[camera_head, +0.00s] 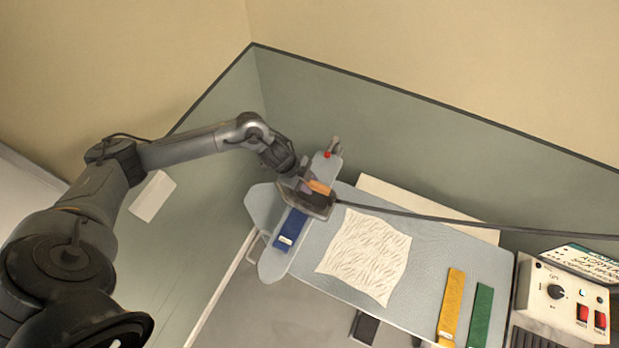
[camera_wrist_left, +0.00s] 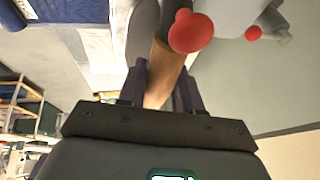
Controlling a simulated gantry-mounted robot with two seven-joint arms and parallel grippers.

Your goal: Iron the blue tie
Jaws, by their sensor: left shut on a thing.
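The blue tie (camera_head: 287,231) lies on the narrow left part of the pale ironing board (camera_head: 268,262), with a small white label near its lower end. Its upper part is hidden by the dark grey iron (camera_head: 312,204). I cannot tell whether the iron's plate touches the tie. My left gripper (camera_head: 304,187) is at the iron and shut on its orange-brown handle (camera_head: 319,187). In the left wrist view the handle (camera_wrist_left: 160,72) stands between my two fingers (camera_wrist_left: 160,90), below a red knob (camera_wrist_left: 190,32). My right gripper is in neither view.
A crumpled white cloth (camera_head: 366,255) lies mid-board. A yellow tie (camera_head: 452,305) and a green tie (camera_head: 480,318) lie to the right. A dark cord (camera_head: 450,222) runs right from the iron. A control box (camera_head: 560,298) stands at far right. Grey-green panels (camera_head: 400,130) stand behind.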

